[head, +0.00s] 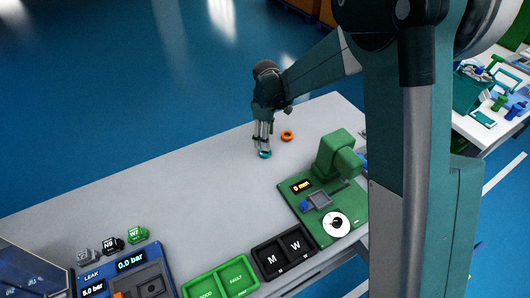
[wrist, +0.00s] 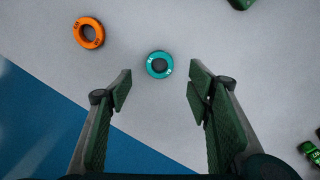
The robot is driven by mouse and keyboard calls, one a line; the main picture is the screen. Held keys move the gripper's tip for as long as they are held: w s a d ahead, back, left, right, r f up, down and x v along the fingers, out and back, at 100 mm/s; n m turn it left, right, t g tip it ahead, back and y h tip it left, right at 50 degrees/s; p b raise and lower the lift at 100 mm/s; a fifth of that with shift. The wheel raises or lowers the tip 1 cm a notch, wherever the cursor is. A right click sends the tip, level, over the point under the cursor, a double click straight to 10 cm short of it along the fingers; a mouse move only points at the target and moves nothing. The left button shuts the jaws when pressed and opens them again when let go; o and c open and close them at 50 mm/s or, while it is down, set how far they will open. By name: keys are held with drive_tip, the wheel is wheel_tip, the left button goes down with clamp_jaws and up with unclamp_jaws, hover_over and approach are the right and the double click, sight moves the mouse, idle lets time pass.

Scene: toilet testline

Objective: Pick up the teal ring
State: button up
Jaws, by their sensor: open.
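The teal ring (wrist: 149,67) lies flat on the grey table, with small pale markings on it. In the wrist view it sits slightly beyond and between the two fingertips of my gripper (wrist: 160,85). My gripper is open, with a finger on each side and nothing between the pads. In the head view my gripper (head: 262,146) points down just above the teal ring (head: 266,155), whose upper part is partly hidden by the fingers. I cannot tell the exact height gap.
An orange ring (wrist: 89,25) lies left of the teal one; it also shows in the head view (head: 287,136). A green machine (head: 335,155) stands on the right, with black M and W bins (head: 283,255) and a green tray (head: 222,280) in front. The table's left middle is clear.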

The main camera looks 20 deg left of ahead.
sight(265, 152)
drive_tip(key=shift+a+f, duration=0.2)
drive_tip(key=shift+f, duration=0.1)
drive_tip(key=shift+f, duration=1.2)
drive_tip(key=shift+f, duration=0.1)
drive_tip(key=shift+f+b, duration=0.5)
drive_tip(key=shift+f, duration=2)
drive_tip(key=shift+c, duration=0.5)
drive_tip(key=c, duration=0.8)
